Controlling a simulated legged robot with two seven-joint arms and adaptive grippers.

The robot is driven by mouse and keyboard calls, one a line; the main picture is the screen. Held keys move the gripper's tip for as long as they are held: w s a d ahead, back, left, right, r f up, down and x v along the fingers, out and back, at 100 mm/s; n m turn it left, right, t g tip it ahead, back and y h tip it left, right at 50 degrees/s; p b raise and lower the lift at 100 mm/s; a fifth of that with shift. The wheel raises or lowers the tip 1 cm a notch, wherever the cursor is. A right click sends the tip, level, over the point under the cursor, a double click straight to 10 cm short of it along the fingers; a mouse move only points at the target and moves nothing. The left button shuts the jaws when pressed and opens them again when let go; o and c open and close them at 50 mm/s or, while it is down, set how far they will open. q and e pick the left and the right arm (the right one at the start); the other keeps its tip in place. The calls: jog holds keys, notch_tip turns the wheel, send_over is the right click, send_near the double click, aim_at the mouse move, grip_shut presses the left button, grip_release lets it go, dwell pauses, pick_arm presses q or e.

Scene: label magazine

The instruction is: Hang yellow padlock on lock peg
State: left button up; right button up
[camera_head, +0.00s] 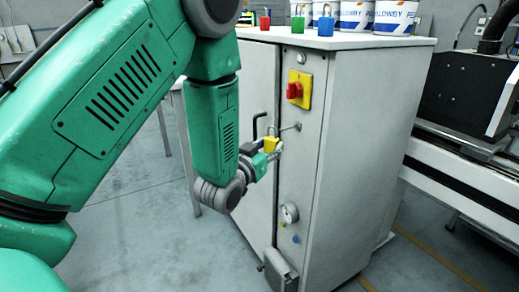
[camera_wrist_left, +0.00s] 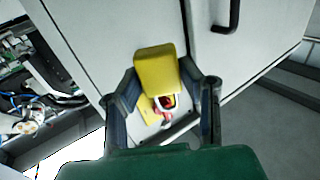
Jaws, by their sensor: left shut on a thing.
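The yellow padlock (camera_head: 271,144) is held in front of the grey cabinet's narrow face. My left gripper (camera_head: 266,151) is shut on it. In the left wrist view the padlock's yellow body (camera_wrist_left: 157,72) sits between the two fingers of my left gripper (camera_wrist_left: 163,88). A small metal peg (camera_head: 297,127) sticks out of the cabinet face, just right of and above the padlock in the head view. I cannot tell whether they touch. My right gripper is not in view.
A red switch on a yellow plate (camera_head: 299,90) sits above the peg, and a gauge (camera_head: 290,212) below. A black handle (camera_head: 258,125) is close beside the gripper. Red, green and blue padlocks and white tubs (camera_head: 356,16) stand on the cabinet top (camera_head: 400,43).

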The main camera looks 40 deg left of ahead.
pick_arm(q)
jog(key=shift+w, duration=0.3)
jog(key=a, duration=0.1)
jog(key=w+a+f, duration=0.1)
jog(key=shift+w+a+f, duration=0.15)
jog(key=shift+a, duration=0.2)
jog(key=shift+w+a+f+n, duration=0.1)
jog(key=shift+w+a+n, duration=0.1)
jog(key=shift+n, duration=0.1)
jog(key=shift+w+d, duration=0.2)
jog(key=shift+w, duration=0.1)
jog(key=d, duration=0.1)
jog(key=w+d, duration=0.1)
jog(key=d+r, duration=0.1)
jog(key=shift+w+d+b, duration=0.25)
jog(key=shift+d+b, duration=0.05)
jog(key=shift+b, duration=0.1)
grip_shut()
jog(key=shift+w+a+f, duration=0.2)
jog(key=shift+w+f, duration=0.4)
jog(key=shift+f, duration=0.25)
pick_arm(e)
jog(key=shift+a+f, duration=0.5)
pick_arm(q)
jog(key=shift+a, duration=0.25)
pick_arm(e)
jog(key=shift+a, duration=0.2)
